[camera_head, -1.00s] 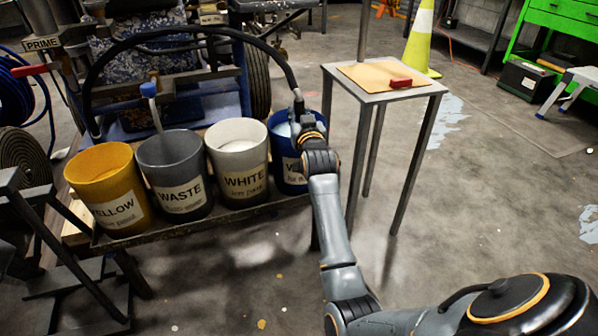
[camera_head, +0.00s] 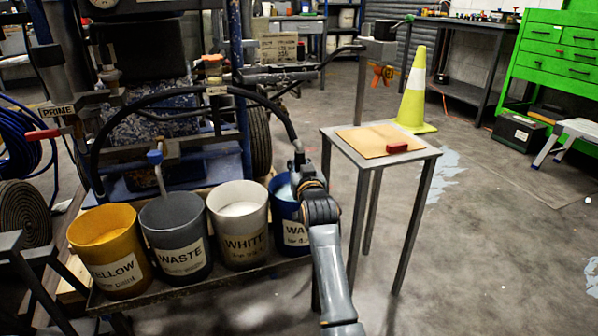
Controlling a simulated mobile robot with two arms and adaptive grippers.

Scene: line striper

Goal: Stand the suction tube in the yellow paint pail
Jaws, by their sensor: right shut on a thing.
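The black suction hose (camera_head: 180,91) arches from the striper on the left over to the right. Its end, the suction tube (camera_head: 297,150), is held by my right gripper (camera_head: 300,170), which is shut on it at the blue pail (camera_head: 285,227). The tube's lower end is hidden by the pail rim and gripper, so I cannot tell how deep it sits. The yellow paint pail (camera_head: 112,262) stands at the left end of the row, open at the top, with no tube in it. My left gripper is out of view.
Between yellow and blue stand the grey WASTE pail (camera_head: 178,240), holding a blue-capped thin tube (camera_head: 158,170), and the white pail (camera_head: 240,228). All share a low shelf. A small table (camera_head: 400,160) with a red block stands just right of my right arm.

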